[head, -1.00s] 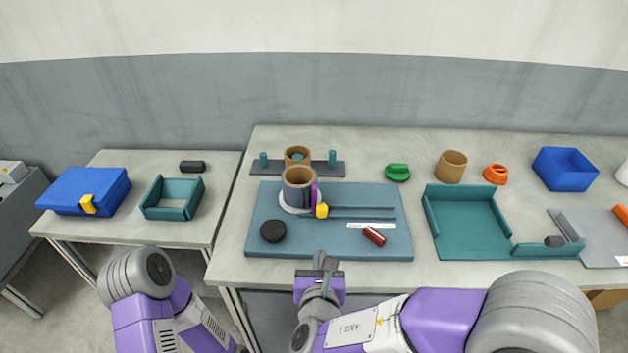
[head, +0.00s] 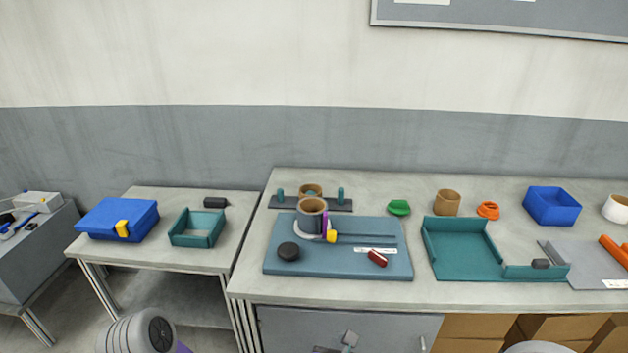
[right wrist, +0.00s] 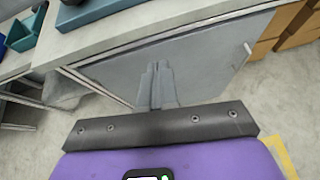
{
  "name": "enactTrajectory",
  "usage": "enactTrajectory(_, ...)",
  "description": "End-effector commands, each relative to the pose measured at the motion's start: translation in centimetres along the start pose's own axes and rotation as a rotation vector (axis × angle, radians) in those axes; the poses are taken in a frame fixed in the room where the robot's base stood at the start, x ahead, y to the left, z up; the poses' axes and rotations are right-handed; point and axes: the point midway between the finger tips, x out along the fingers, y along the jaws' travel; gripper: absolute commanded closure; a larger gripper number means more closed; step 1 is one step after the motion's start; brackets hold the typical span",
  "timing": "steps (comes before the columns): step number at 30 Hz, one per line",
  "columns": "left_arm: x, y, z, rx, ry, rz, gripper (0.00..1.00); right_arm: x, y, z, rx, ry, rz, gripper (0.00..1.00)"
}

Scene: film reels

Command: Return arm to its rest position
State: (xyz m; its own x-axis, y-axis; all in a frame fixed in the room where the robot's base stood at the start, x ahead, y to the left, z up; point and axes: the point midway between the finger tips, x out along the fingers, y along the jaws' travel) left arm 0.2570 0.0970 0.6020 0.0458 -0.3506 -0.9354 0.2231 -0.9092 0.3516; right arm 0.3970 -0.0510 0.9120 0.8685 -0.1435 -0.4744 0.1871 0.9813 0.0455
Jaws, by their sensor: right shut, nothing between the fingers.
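My right gripper (head: 349,339) shows only in part at the bottom edge of the head view, in front of the main table and below its top. In the right wrist view its fingers (right wrist: 158,84) are together with nothing between them, in front of a grey cabinet door. It is apart from everything on the table. Part of my left arm shows at the lower left of the head view, but my left gripper is out of frame.
A side table (head: 150,254) stands left. Open floor shows below the gripper.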

Motion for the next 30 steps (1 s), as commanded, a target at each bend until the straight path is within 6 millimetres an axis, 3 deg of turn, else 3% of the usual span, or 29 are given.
enactTrajectory(3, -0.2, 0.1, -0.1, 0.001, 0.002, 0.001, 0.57, 1.1, -2.2, -3.5, 0.087, 0.152, -0.089, 1.00)
enactTrajectory(9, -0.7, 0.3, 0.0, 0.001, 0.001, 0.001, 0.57, 1.3, -5.8, -10.7, 0.323, 0.450, -0.285, 1.00)
enactTrajectory(14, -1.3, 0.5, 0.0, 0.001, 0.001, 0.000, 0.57, -0.9, -8.0, -18.1, 0.676, 0.750, -0.546, 1.00)
enactTrajectory(18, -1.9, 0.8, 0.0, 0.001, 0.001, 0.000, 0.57, -3.6, -7.6, -23.3, 1.111, 0.961, -0.833, 1.00)
enactTrajectory(23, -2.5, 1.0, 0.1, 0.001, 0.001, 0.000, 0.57, -4.4, -5.7, -26.3, 1.669, 1.039, -1.170, 1.00)
enactTrajectory(26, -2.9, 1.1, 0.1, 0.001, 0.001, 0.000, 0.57, -3.4, -5.0, -27.4, 2.031, 0.978, -1.371, 1.00)
enactTrajectory(30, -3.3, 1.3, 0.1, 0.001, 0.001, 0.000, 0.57, -1.0, -5.8, -28.4, 2.461, 0.764, -1.588, 1.00)
